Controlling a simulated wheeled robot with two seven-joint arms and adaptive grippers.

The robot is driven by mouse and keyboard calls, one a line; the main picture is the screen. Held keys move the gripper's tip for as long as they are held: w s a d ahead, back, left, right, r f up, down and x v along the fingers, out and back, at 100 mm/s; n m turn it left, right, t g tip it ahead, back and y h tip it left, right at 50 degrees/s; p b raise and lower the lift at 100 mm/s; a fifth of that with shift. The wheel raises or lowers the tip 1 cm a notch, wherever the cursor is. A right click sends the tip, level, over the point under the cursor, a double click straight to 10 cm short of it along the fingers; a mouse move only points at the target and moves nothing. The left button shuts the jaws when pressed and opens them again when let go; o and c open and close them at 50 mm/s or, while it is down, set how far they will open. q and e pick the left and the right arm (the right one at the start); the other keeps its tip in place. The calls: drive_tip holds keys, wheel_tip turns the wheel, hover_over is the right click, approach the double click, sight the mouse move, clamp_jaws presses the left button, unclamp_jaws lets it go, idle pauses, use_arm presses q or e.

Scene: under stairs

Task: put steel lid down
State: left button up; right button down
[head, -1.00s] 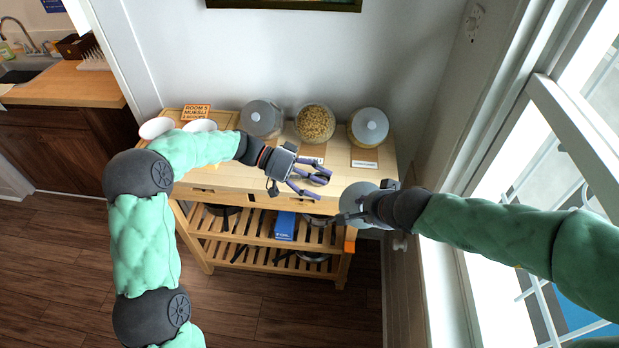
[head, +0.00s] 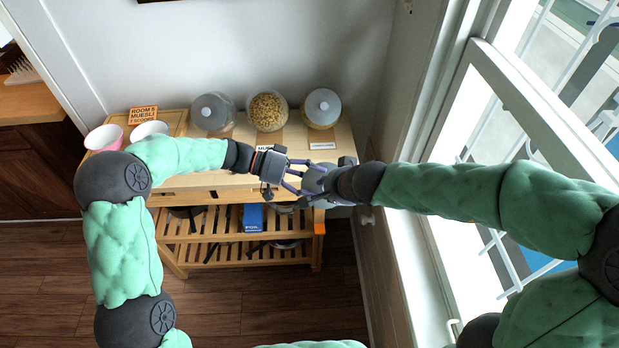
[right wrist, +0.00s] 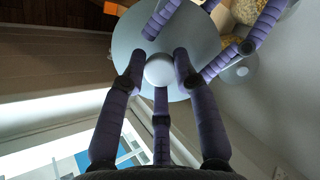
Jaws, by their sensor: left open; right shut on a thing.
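The steel lid (right wrist: 195,38) is a round grey disc with a pale knob (right wrist: 159,70). My right gripper (right wrist: 160,78) is shut on the knob. In the head view the right gripper (head: 322,184) holds the lid (head: 312,181) at the right front of the wooden cart's top; whether the lid touches the top cannot be told. My left gripper (head: 297,178) is open beside the lid, its fingers close to the rim. The right hand hides part of the lid. An uncovered glass jar of muesli (head: 268,111) stands at the back of the cart.
Two lidded jars, left (head: 213,112) and right (head: 322,108), flank the open jar. Two cups, one pink inside (head: 104,138) and one white (head: 149,130), stand left by an orange sign (head: 143,115). The window (head: 520,110) is close on the right.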

use_arm(q)
drive_tip(key=c, duration=1.3)
clamp_jaws()
use_arm(e)
drive_tip(key=c, duration=0.9)
unclamp_jaws()
drive_tip(key=shift+o, duration=0.2)
